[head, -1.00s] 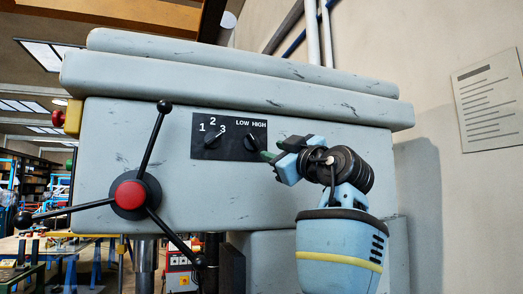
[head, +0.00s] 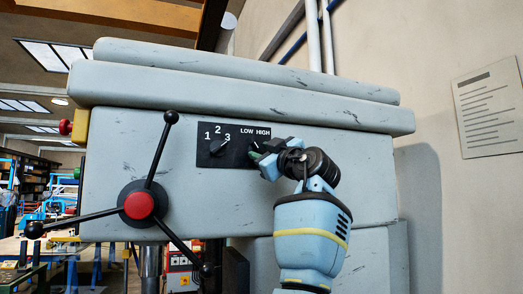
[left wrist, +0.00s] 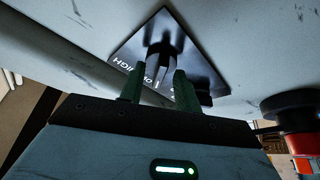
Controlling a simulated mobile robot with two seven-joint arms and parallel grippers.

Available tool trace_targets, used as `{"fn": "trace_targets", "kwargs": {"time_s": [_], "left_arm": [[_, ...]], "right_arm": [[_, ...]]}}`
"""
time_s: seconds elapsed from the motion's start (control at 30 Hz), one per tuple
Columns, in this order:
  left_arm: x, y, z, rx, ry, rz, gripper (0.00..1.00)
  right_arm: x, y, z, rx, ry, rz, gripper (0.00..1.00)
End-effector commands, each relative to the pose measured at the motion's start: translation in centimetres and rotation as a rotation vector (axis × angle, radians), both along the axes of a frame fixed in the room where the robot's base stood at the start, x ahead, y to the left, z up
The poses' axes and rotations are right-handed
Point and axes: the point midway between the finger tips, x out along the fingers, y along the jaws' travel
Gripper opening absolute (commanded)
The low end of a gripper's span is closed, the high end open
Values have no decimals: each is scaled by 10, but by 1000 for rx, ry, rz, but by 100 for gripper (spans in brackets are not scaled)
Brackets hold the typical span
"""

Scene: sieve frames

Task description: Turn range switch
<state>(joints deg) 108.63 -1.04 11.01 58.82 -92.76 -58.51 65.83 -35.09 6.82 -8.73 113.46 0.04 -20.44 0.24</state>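The range switch (head: 253,146), a dark knob under the words LOW and HIGH, sits on the right of the black panel (head: 205,159). In the head view my left gripper partly covers it. My left gripper (head: 261,154) is at the panel, its arm rising from the bottom. In the left wrist view the range switch (left wrist: 162,56) lies ahead of the green fingers of my left gripper (left wrist: 156,88). The fingers stand apart, one on each side of the knob's line; I see no clear grip on it. My right gripper is not in view.
A 1-2-3 selector knob (head: 219,147) is left of the range switch. The three-armed feed handle (head: 138,205) with a red hub stands out at the lower left. The grey machine head (head: 330,190) surrounds the panel. A notice (head: 488,105) hangs on the wall.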

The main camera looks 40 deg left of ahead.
Motion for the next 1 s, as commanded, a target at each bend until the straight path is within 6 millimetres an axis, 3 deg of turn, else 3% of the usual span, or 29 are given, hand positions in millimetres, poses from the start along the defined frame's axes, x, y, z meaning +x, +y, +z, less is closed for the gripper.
{"fn": "trace_targets", "kwargs": {"time_s": [0.23,0.5,1.0], "left_arm": [[1,1,-1,0,2,0,33],[1,1,-1,0,1,0,0],[-2,1,1,44,82,2,0]], "right_arm": [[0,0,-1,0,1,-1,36],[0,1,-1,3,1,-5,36],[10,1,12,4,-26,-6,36]]}}
